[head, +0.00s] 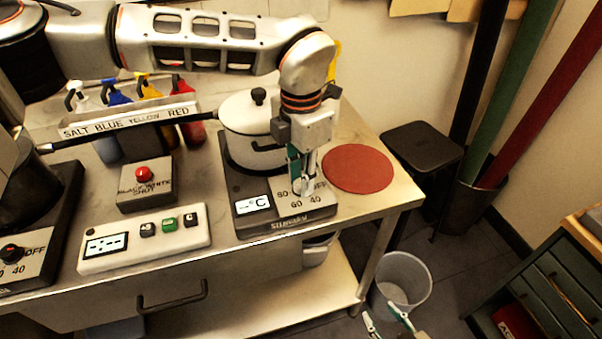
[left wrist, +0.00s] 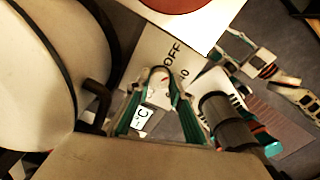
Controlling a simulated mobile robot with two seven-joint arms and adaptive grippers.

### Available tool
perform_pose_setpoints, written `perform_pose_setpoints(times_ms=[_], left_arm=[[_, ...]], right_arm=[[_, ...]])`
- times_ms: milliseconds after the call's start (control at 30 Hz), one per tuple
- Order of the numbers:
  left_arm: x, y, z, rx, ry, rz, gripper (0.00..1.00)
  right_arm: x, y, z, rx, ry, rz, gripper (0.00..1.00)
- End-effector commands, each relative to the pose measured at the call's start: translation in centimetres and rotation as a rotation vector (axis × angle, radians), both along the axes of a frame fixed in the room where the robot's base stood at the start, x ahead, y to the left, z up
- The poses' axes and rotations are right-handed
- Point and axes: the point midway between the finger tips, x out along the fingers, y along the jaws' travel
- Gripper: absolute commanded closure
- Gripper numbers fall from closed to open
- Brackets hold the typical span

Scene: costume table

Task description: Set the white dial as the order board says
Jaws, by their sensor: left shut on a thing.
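The white dial (left wrist: 160,76) sits on the front panel of the right hotplate (head: 243,222), which is marked OFF, 40, 60 and 80. In the left wrist view a red mark shows on its top. My left gripper (head: 303,180) points down over the panel and is shut on the dial, its green-edged fingers on either side. In the head view the fingers mostly hide the dial, and I cannot tell its exact setting. My right gripper (head: 388,321) is at the bottom edge, its fingertips apart and empty. No order board is readable in these views.
A white lidded pot (head: 250,125) stands on the right hotplate. A red round mat (head: 358,168) lies to its right. A button box (head: 146,238), a red-button box (head: 146,187) and a bottle rack (head: 130,121) stand to the left. A bin (head: 402,280) is on the floor.

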Motion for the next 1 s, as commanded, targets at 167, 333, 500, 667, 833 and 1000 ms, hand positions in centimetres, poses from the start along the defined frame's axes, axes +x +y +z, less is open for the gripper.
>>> perform_pose_setpoints(times_ms=[167, 333, 500, 667, 833, 1000], left_arm=[[0.0, 0.0, 0.2, 0.000, -0.001, -0.165, 1.00], [0.0, 0.0, 0.2, 0.000, -0.002, -0.307, 1.00], [0.0, 0.0, 0.2, 0.000, -0.001, -0.421, 1.00], [0.0, 0.0, 0.2, -0.001, -0.001, -0.497, 1.00], [0.0, -0.1, 0.1, -0.001, -0.001, -0.545, 1.00], [0.0, 0.0, 0.1, -0.001, -0.001, -0.564, 1.00]], right_arm=[[0.2, 0.0, 1.0, 0.000, -0.007, 0.000, 0.60], [0.3, 0.0, 1.5, 0.000, -0.008, 0.000, 0.60], [0.3, 0.0, 1.8, 0.000, -0.008, 0.000, 0.60], [0.2, 0.0, 1.9, -0.001, -0.006, 0.000, 0.60], [0.2, 0.0, 1.9, -0.001, -0.005, 0.000, 0.60], [0.2, 0.0, 2.0, -0.001, -0.005, 0.000, 0.60]])
